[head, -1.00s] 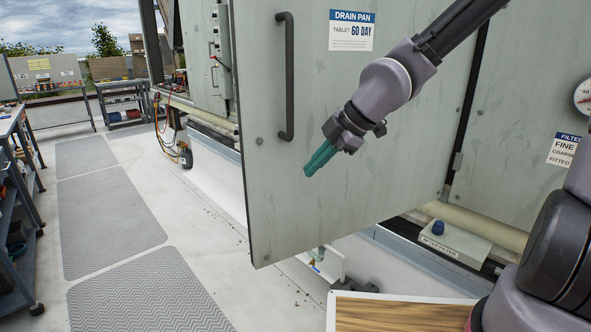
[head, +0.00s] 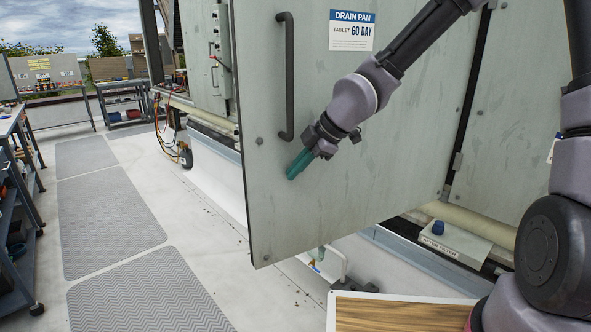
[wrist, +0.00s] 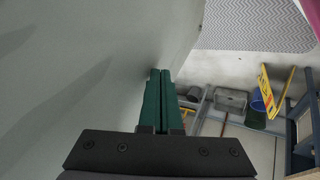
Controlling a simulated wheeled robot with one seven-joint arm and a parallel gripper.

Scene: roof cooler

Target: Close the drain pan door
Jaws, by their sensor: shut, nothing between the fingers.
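The drain pan door (head: 380,165) is a large pale grey-green panel with a blue-and-white "DRAIN PAN" label (head: 351,30). It stands ajar, swung out from the cooler. A long dark vertical handle (head: 287,76) is near its left edge. My gripper (head: 292,174) is shut and empty, in front of the door's outer face, below and slightly right of the handle. In the wrist view the green fingers (wrist: 158,100) are together and point at the door surface (wrist: 95,70), close to its edge. I cannot tell whether the fingertips touch it.
A wooden-topped board (head: 400,313) is at the bottom. Grey mats (head: 110,220) cover the floor at left, beside shelving (head: 15,200). The wrist view shows a yellow sign (wrist: 264,92).

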